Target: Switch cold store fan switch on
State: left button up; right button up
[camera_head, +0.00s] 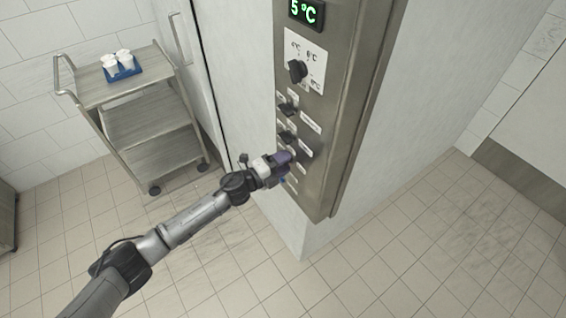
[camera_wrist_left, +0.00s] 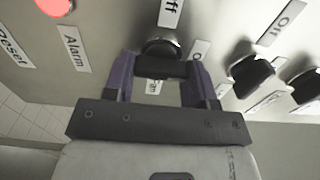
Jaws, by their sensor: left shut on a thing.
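My left gripper (camera_head: 281,161) is at the lower part of the steel control panel (camera_head: 345,100). In the left wrist view its two purple fingers (camera_wrist_left: 160,82) are shut on the black lever of a rotary switch (camera_wrist_left: 160,65), one on each side. A label ending in "ff" stands above this switch in that view, and a partly hidden label shows below it between the fingers. I cannot read the switch's name, so I cannot tell if it is the cold store fan switch. My right gripper is not in view.
More black switches (camera_wrist_left: 250,74) and a red lamp (camera_wrist_left: 55,5) near labels "Alarm" and "Reset" flank the held switch. Higher on the panel are a temperature dial (camera_head: 297,71) and a green "5 °C" display (camera_head: 307,12). A steel cart (camera_head: 150,118) with a blue cup tray (camera_head: 124,74) stands left.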

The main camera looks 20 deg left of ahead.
pick_arm(q)
jog(key=o, duration=0.9)
jog(key=shift+o, duration=0.2)
jog(key=shift+s, duration=0.1)
jog(key=b+v, duration=0.1)
jog(key=v, duration=1.2)
jog(key=shift+s+a, duration=0.2)
jog(key=shift+s, duration=0.1)
jog(key=shift+w+a, duration=0.1)
